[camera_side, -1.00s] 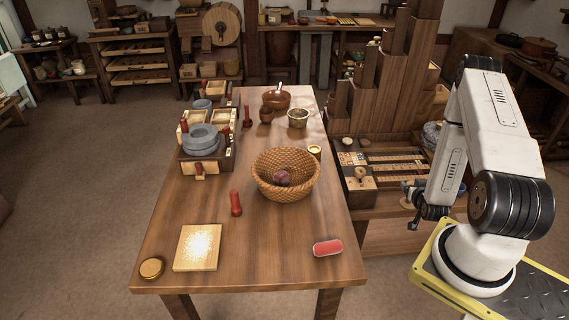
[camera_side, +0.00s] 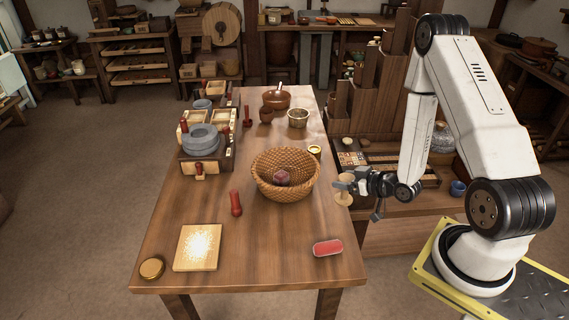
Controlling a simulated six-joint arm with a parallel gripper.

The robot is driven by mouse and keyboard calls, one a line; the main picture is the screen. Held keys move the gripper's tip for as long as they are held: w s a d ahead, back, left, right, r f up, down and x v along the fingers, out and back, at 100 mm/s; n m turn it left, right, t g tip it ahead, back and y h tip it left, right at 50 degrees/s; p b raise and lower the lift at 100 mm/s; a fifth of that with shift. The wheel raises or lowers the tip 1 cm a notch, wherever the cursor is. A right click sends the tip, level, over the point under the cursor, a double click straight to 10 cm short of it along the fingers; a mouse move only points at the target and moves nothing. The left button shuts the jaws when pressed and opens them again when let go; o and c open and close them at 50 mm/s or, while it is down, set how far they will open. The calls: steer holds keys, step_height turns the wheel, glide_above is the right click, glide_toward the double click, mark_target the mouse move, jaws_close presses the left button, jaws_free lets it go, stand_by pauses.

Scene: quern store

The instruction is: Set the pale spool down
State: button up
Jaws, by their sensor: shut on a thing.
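The pale spool (camera_side: 344,190) is upright at the table's right edge, to the right of the basket. My gripper (camera_side: 349,186) reaches in from the right and is shut on the spool. The fingers are small in this view and partly merge with the spool. The spool looks to be in the air near the edge of the wooden table (camera_side: 285,250); I cannot tell how high its base is.
The table's front middle is clear.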

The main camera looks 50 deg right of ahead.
steer(key=a+r+n+g+y, duration=0.2)
steer(key=a+r+n+y, duration=0.2)
steer(key=a+n+y, duration=0.7)
steer(key=w+a+f+m+h, duration=0.3)
steer(key=w+f, duration=0.5)
steer(key=w, duration=0.4)
steer(key=shift+w+a+f+g, duration=0.25)
steer(key=shift+a+f+g, duration=0.15)
steer(key=shift+a, duration=0.25)
steer(key=shift+w+f, duration=0.15)
steer(key=shift+f, duration=0.75)
steer(key=shift+w+f, duration=0.1)
steer(key=shift+f, duration=0.75)
steer(key=shift+f, duration=0.15)
steer(key=o, duration=1.3)
steer(key=shift+c, duration=0.2)
